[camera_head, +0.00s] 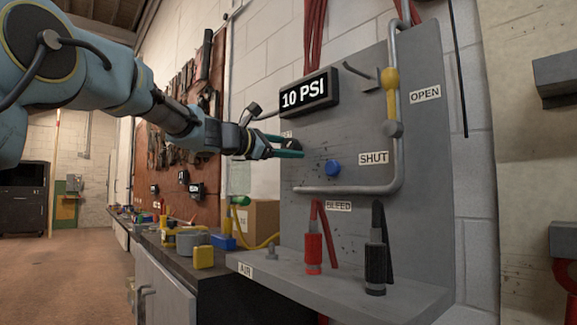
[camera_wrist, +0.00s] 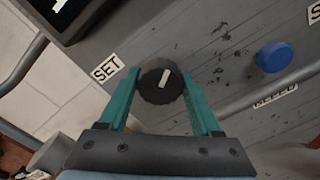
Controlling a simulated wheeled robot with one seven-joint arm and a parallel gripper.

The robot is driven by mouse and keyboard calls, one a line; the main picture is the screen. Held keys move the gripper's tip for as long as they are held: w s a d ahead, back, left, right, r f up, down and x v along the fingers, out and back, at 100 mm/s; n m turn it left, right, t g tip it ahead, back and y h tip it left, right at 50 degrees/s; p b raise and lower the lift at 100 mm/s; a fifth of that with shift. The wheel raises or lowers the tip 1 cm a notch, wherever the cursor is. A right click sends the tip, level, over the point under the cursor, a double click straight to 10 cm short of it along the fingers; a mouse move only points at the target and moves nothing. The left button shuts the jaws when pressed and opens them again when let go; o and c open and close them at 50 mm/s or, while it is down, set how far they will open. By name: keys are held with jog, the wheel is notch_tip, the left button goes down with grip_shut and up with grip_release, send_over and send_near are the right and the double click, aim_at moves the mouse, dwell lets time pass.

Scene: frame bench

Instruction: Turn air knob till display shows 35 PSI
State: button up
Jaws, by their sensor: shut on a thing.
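The display (camera_head: 304,94) on the grey panel reads 10 PSI; only its corner shows in the wrist view (camera_wrist: 88,12). My gripper (camera_head: 290,149) reaches the panel's left side below the display. In the wrist view, my gripper's teal fingers (camera_wrist: 160,90) are shut on a round black knob (camera_wrist: 158,94), one finger on each side. A white pointer mark (camera_wrist: 165,79) on the knob tilts slightly right of upright in that picture. The SET label (camera_wrist: 107,68) is left of the knob.
A blue button (camera_head: 333,169), a yellow-handled valve (camera_head: 391,82) with OPEN and SHUT labels, and a bent pipe (camera_head: 345,190) share the panel. Red (camera_head: 313,252) and black (camera_head: 376,262) fittings stand below. An AIR label (camera_head: 245,270) is on the shelf edge.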

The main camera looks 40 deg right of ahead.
jog(key=m+b, duration=0.5)
jog(key=shift+f+m+b, duration=0.3)
jog(key=shift+b, duration=0.05)
jog(key=shift+r+m+b, duration=0.15)
jog(key=shift+m+b, duration=1.4)
jog(key=shift+m, duration=0.45)
jog(key=o, duration=1.4)
jog(key=shift+r, duration=0.1)
jog(key=shift+c, duration=0.2)
jog(key=a+b, duration=0.2)
jog(key=a, duration=0.8)
jog(key=shift+w+a, duration=0.25)
jog(key=shift+a, duration=0.15)
